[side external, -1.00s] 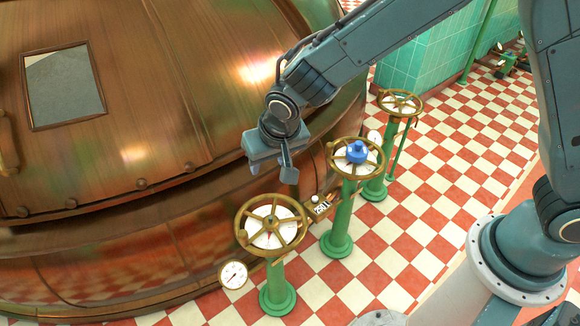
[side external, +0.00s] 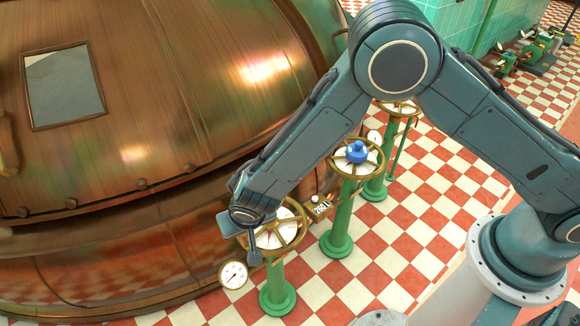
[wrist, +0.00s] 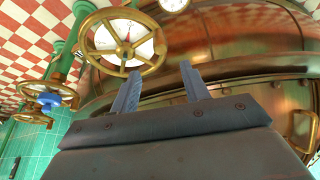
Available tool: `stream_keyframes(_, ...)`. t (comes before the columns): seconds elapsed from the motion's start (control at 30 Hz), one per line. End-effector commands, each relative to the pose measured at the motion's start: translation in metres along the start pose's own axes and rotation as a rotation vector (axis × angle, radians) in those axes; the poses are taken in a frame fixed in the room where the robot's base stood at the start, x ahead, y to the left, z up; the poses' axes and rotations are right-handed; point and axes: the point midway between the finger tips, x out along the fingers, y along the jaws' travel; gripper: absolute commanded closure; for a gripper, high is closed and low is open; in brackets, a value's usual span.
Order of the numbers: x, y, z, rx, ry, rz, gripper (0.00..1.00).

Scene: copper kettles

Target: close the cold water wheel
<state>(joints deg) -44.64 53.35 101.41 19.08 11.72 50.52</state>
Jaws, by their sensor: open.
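Three brass handwheels stand on green posts, each over a white dial. The middle wheel (side external: 376,171) has a blue hub; it also shows at the left of the wrist view (wrist: 24,89). The near wheel (side external: 305,228) has a dial with a red needle and is partly hidden by my gripper in the side view. My gripper (side external: 243,240) is open and empty at the near wheel's left side. In the wrist view my two fingers (wrist: 160,78) point up beside the near wheel (wrist: 88,55); I cannot tell whether they touch it.
The big copper kettle (side external: 150,95) fills the left, close behind my gripper. A round gauge (side external: 233,275) sits below the near wheel. The far wheel (side external: 412,110) is partly hidden by my arm. The checkered floor (side external: 400,255) is clear at front.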

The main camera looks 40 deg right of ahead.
Motion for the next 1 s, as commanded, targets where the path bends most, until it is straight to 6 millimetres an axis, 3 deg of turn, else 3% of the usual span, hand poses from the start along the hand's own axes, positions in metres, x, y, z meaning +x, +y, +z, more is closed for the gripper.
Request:
stream_keyframes(0.37, 0.028, 0.001, 0.0, -0.001, -0.001, 0.001, 0.54)
stream_keyframes(1.0, 0.109, 0.001, 0.001, -0.001, -0.002, 0.001, 0.54)
